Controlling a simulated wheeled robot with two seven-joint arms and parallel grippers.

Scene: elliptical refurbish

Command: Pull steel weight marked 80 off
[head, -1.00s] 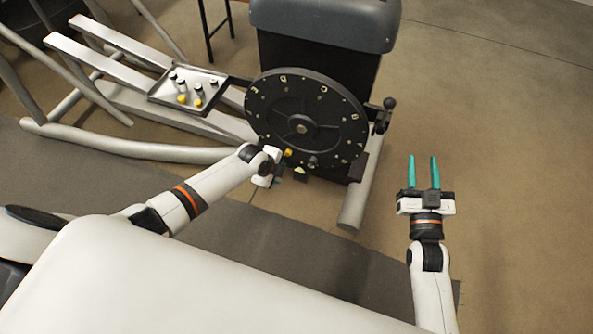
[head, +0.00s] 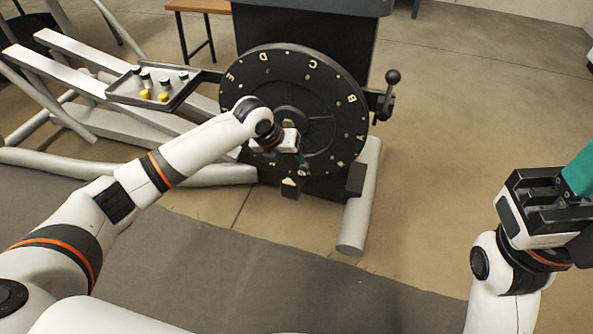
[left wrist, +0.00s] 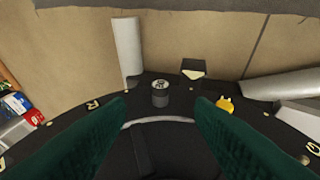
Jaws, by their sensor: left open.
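A steel weight (left wrist: 160,93), a short grey cylinder with a mark on its top, sits on the rim of the black lettered wheel (head: 320,88). The mark is too small to read surely. In the left wrist view it is between and a little beyond the two green fingertips of my left gripper (left wrist: 160,104). The fingers are apart and do not touch it. In the head view my left gripper (head: 302,157) is at the lower wheel face, and I cannot make out the weight there. My right gripper (head: 560,200) is at the right edge, partly cut off.
A yellow weight (left wrist: 225,105) is on the rim to the right. A black block with a pale pointer (left wrist: 193,70) lies just past the rim. A tray (head: 125,93) with several weights is left of the wheel. A crank handle (head: 389,95) is right. Floor on the right is clear.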

